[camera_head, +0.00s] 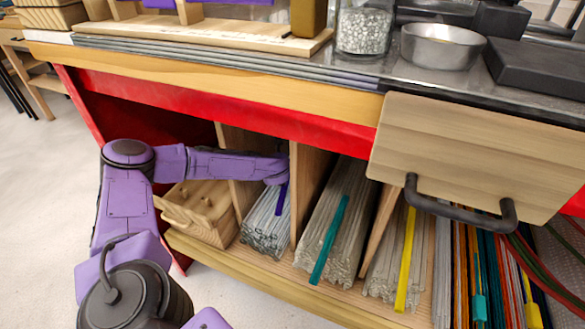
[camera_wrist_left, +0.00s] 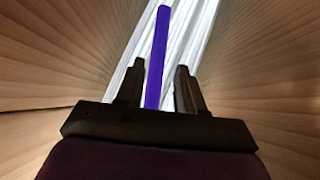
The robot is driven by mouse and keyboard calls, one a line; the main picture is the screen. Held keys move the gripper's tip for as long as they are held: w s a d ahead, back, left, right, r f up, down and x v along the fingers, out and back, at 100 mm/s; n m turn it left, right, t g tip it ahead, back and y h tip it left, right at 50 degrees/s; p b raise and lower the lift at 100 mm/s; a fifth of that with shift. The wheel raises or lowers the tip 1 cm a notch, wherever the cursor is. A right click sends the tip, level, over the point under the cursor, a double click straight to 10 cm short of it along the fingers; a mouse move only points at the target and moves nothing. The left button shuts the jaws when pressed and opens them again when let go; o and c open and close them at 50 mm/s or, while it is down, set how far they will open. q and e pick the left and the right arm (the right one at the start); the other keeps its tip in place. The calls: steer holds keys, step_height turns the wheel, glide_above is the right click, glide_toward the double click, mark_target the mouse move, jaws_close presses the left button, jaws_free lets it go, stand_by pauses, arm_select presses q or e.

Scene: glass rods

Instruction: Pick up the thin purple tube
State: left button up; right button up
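The thin purple tube (camera_head: 281,199) lies on top of a bundle of clear glass rods (camera_head: 262,232) in the left rod compartment. It also shows in the left wrist view (camera_wrist_left: 157,50), running lengthwise away from the gripper. My left gripper (camera_wrist_left: 160,68) is open, one dark finger on each side of the tube's near part, with a gap visible on both sides. Whether the fingers are level with the tube or above it I cannot tell. In the head view my left arm reaches into this compartment and the gripper itself is hidden. My right gripper is not in view.
Wooden dividers (camera_head: 312,185) stand close on both sides. Neighbouring compartments hold rods with a teal tube (camera_head: 328,240) and a yellow tube (camera_head: 405,262). A wooden box (camera_head: 203,212) sits to the left. The tabletop edge and a wooden drawer front (camera_head: 480,150) with a dark handle overhang.

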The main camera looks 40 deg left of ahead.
arm_select(q)
steer(key=shift+w+a+f, duration=0.15)
steer(key=shift+w, duration=0.05)
steer(key=x, duration=0.2)
steer(key=b+x, duration=0.1)
steer(key=x, duration=0.1)
steer(key=b+x, duration=0.1)
steer(key=x, duration=0.2)
steer(key=shift+w+a+r, duration=0.25)
steer(key=shift+w+r, duration=0.1)
steer(key=shift+w, duration=0.05)
steer(key=shift+s, duration=0.1)
jaws_close()
